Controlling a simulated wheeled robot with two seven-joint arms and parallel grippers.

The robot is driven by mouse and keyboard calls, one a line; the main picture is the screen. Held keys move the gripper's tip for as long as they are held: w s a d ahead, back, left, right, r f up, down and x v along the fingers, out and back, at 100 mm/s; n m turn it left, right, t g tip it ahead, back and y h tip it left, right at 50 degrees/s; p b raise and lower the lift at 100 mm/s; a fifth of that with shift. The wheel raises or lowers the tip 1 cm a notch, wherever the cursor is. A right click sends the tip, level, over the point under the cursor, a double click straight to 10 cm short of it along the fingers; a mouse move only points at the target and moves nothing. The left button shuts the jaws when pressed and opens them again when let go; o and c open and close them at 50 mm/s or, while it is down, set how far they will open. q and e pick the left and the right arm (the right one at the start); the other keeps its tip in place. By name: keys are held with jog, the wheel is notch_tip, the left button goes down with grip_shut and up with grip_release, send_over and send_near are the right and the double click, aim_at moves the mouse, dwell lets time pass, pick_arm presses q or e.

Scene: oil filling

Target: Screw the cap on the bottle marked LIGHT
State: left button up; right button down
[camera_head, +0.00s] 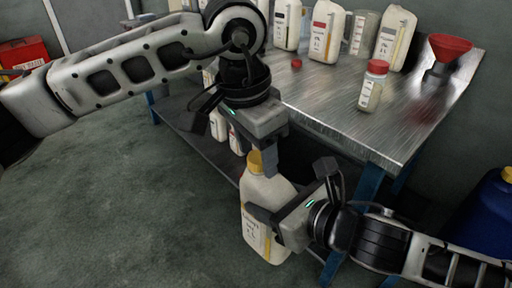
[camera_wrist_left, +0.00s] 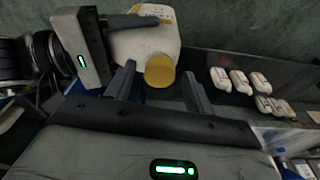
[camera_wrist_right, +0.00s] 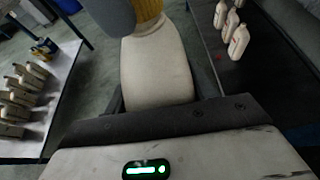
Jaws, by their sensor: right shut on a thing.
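A cream bottle (camera_head: 266,192) with a yellow cap (camera_head: 255,162) on its neck is held upright in front of the table; its label is too small to read. My right gripper (camera_head: 262,222) is shut on the bottle's body. In the right wrist view, the bottle (camera_wrist_right: 155,68) sits between its fingers. My left gripper (camera_head: 268,152) points down from above at the cap. In the left wrist view, its fingers (camera_wrist_left: 160,82) are apart, one on each side of the yellow cap (camera_wrist_left: 160,71), with small gaps. In the right wrist view, a grey finger partly hides the cap (camera_wrist_right: 148,10).
The metal table (camera_head: 335,105) behind holds several bottles, a small red-capped bottle (camera_head: 373,88), a loose red cap (camera_head: 296,64) and a red funnel (camera_head: 449,47). More bottles stand on the lower shelf (camera_head: 190,118). A blue drum (camera_head: 490,215) stands at the right. The left floor is clear.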

pick_arm(q)
jog(key=shift+r, duration=2.3)
